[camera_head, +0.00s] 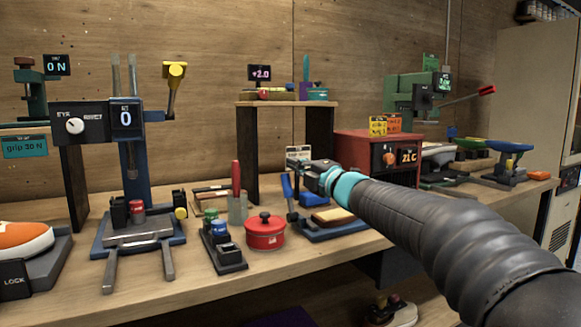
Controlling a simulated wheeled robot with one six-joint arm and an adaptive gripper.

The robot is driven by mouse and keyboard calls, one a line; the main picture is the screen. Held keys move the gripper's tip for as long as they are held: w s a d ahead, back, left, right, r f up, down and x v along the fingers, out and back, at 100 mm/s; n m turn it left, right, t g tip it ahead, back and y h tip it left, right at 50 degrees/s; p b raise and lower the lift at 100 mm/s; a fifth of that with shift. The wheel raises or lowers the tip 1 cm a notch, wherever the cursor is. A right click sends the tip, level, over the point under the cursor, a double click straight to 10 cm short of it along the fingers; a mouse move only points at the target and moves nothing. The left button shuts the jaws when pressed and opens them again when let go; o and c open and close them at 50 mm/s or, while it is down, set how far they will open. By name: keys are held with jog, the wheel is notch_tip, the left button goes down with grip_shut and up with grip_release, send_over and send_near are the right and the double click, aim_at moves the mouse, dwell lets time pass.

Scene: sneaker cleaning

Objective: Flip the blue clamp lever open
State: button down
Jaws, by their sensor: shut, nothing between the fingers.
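The blue clamp lever (287,188) stands up steeply at the left end of a low blue fixture (345,235) on the bench. A tan block (332,215) lies on this fixture. My gripper (301,181) reaches in from the right, just right of the lever and above the fixture. Its fingers are shut and empty, close to the lever; I cannot tell whether they touch it. My gripper and wrist hide part of the fixture's back and right side.
A red lidded pot (265,232) and a dark tray with small bottles (222,245) stand left of the fixture. A wooden shelf (287,104) and a red box with a display (378,150) stand behind. A blue-based test stand (135,235) is farther left.

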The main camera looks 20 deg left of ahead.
jog(key=s+d+r, duration=0.5)
jog(key=d+r, duration=0.1)
jog(key=d, duration=0.2)
jog(key=shift+s+d+r, duration=0.2)
jog(key=shift+r, duration=0.15)
jog(key=w+d+f+m+t+h, duration=0.55)
jog(key=d+f+m+h, duration=0.25)
jog(key=m, duration=0.3)
jog(key=s+d+f+m+g+h, duration=0.45)
jog(key=d+f+m+h, duration=0.3)
jog(key=d+f, duration=0.3)
jog(key=s+d+f+m+g+h, duration=0.1)
jog(key=s+d+f+m+g, duration=0.2)
jog(key=s+f, duration=0.4)
jog(key=s+d+f+m+g+h, duration=0.15)
jog(key=s+d+f+m, duration=0.3)
jog(key=s, duration=0.55)
jog(key=s+f+m+g+y, duration=0.1)
jog(key=s+f, duration=0.1)
jog(key=s, duration=0.7)
jog(key=s+d+f+m+g+y, duration=0.1)
jog(key=s+f+m, duration=0.1)
jog(key=s, duration=0.7)
jog(key=shift+f, duration=0.7)
